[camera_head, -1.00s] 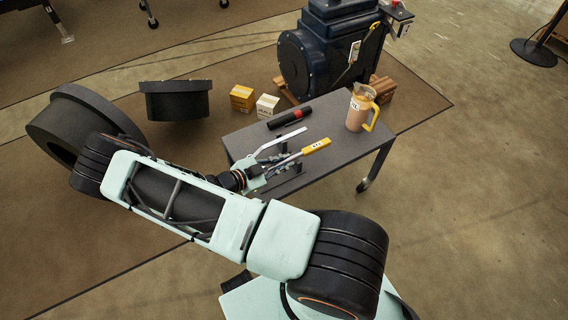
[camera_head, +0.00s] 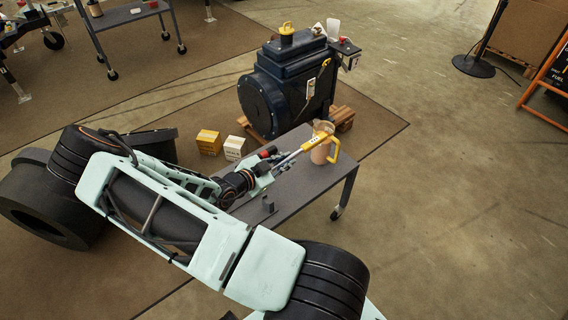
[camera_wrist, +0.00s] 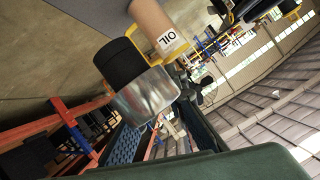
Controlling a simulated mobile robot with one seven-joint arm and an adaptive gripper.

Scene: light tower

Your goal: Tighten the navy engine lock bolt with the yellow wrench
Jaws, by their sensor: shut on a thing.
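The yellow wrench has a yellow handle (camera_head: 318,141) and a pale metal shaft. My gripper (camera_head: 264,172) is shut on its metal end, above the grey cart (camera_head: 304,185). The handle points away to the upper right and overlaps the jug in the head view. In the wrist view a shiny metal piece and a dark cylinder fill the near middle; I cannot tell which parts belong to the wrench. The navy engine (camera_head: 288,85) stands on a wooden pallet behind the cart, apart from the wrench. I cannot make out its lock bolt.
A tan jug (camera_head: 321,154) with a yellow handle stands at the cart's far end; its OIL label shows in the wrist view (camera_wrist: 168,41). A dark cylinder with a red band (camera_head: 266,153) is beside my gripper. Two small boxes (camera_head: 208,142) are left.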

